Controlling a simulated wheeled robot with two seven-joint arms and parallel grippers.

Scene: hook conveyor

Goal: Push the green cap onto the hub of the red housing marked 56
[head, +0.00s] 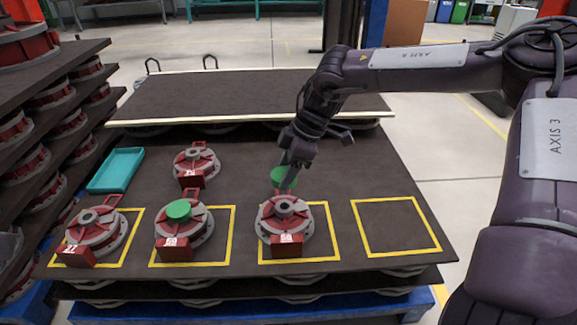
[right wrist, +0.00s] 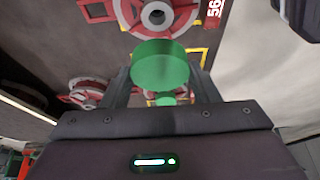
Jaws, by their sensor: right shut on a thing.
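The red housing marked 56 (head: 267,222) sits in a yellow square on the dark table, its grey hub bare and facing up. It also shows at the top of the right wrist view (right wrist: 130,14). My right gripper (head: 286,182) is shut on the green cap (head: 281,174), which also shows between the fingers in the right wrist view (right wrist: 160,66). In the head view the cap is just behind the hub and apart from it. Its exact height above the table is hard to tell. My left gripper is not in view.
To the left, a red housing (head: 165,228) carries another green cap (head: 178,209). Uncapped housings stand at the far left (head: 90,240) and behind (head: 190,165). A teal tray (head: 117,168) lies at the left. The right yellow square (head: 395,226) is empty.

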